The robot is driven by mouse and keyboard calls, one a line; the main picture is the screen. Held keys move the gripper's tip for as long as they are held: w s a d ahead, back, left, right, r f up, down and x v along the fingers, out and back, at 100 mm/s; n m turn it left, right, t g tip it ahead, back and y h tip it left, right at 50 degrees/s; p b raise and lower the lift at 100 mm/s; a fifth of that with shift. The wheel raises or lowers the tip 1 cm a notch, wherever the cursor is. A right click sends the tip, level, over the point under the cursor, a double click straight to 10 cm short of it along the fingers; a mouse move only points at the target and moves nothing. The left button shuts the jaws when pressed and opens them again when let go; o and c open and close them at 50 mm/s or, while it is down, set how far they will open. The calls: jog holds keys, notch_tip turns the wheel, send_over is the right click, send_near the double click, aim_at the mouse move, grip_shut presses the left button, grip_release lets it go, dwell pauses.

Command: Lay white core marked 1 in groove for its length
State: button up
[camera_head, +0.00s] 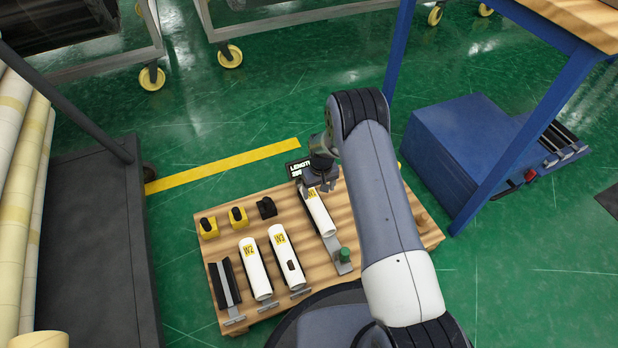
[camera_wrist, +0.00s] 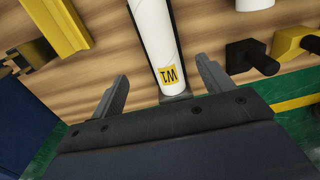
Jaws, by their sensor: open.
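The white core marked W1 (camera_head: 318,212) lies lengthwise along a grey rail (camera_head: 341,266) on the wooden board. I cannot tell how fully the core sits in the groove. My gripper (camera_head: 326,181) is over the core's far end. In the wrist view my gripper (camera_wrist: 163,85) is open, with a finger on each side of the core (camera_wrist: 160,35) and a visible gap to both. The yellow W1 label faces up.
White cores W2 (camera_head: 255,270) and W3 (camera_head: 285,262) lie to the left on the board (camera_head: 205,252). A black grooved holder (camera_head: 225,282) is at its left edge. Yellow and black blocks (camera_head: 238,217) line the far side. A blue table leg (camera_head: 510,160) stands right.

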aim_at(319, 208)
notch_tip(319, 208, down, 11)
jog(key=b, duration=0.4)
jog(key=shift+a+r, duration=0.1)
jog(key=shift+a, duration=0.05)
jog(key=shift+c, duration=0.5)
jog(key=c, duration=1.1)
jog(key=shift+o, duration=0.2)
jog(key=shift+s, duration=0.1)
jog(key=shift+s, duration=0.2)
jog(key=shift+s+d, duration=0.25)
jog(key=shift+s, duration=0.05)
